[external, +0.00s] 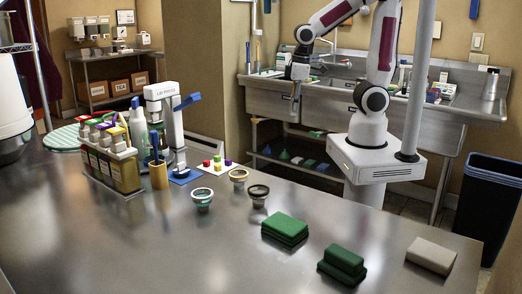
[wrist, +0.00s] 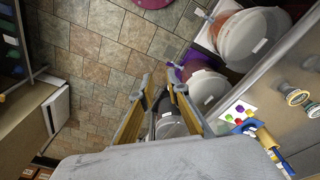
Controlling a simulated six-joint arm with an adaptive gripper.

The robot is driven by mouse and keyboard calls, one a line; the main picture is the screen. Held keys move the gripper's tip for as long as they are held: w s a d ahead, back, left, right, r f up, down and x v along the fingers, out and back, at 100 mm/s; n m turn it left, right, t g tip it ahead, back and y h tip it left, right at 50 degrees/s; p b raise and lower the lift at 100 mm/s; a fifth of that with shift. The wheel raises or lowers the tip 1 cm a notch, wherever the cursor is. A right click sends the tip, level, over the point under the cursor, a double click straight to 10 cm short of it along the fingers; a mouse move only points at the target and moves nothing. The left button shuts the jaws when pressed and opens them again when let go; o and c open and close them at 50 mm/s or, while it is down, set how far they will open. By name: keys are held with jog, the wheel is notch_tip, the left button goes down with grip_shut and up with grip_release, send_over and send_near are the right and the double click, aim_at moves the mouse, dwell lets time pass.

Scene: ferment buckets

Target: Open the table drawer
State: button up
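The steel table (external: 120,235) fills the foreground of the external view, and its top also shows at the right of the wrist view (wrist: 285,75). I cannot make out a drawer front or handle in either view; the table's side facing my arm is hidden in the external view. My gripper (external: 294,102) hangs beyond the table's far edge, in front of the sink unit, pointing down. In the wrist view my gripper (wrist: 162,85) has its two fingers apart, with floor and a dark bucket showing between them. Nothing is held.
White-lidded buckets (wrist: 255,38) stand on the tiled floor (wrist: 85,50) beside the table. Bottles, a caddy (external: 110,165), small cups (external: 202,198) and green pads (external: 285,229) stand on the table. A steel sink unit (external: 325,104) is behind my arm, and a dark bin (external: 487,205) at right.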

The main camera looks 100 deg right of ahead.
jog(key=w+d+f+m+t, duration=0.25)
jog(key=w+d+f, duration=0.25)
jog(key=w+f, duration=0.6)
jog(key=w+d+f+m+t, duration=0.1)
jog(key=w+d+f+m, duration=0.25)
jog(key=w+f, duration=0.75)
jog(key=w+d+f+m+t, duration=0.25)
jog(key=w+d+f, duration=0.45)
jog(key=f, duration=0.7)
jog(key=w+a+m+t, duration=0.2)
jog(key=w+m+t, duration=0.15)
jog(key=w, duration=0.45)
jog(key=w+r+m+t, duration=0.3)
jog(key=w+r+t, duration=0.2)
jog(key=r, duration=0.7)
jog(key=shift+w+a, duration=0.15)
jog(key=shift+a, duration=0.05)
jog(key=shift+w+t, duration=0.1)
jog(key=shift+t, duration=0.15)
jog(key=shift+w+f, duration=0.2)
jog(key=shift+w, duration=1.05)
jog(key=shift+w+f, duration=0.2)
jog(key=shift+w, duration=1.05)
jog(key=shift+w+f, duration=0.2)
jog(key=shift+w, duration=1.05)
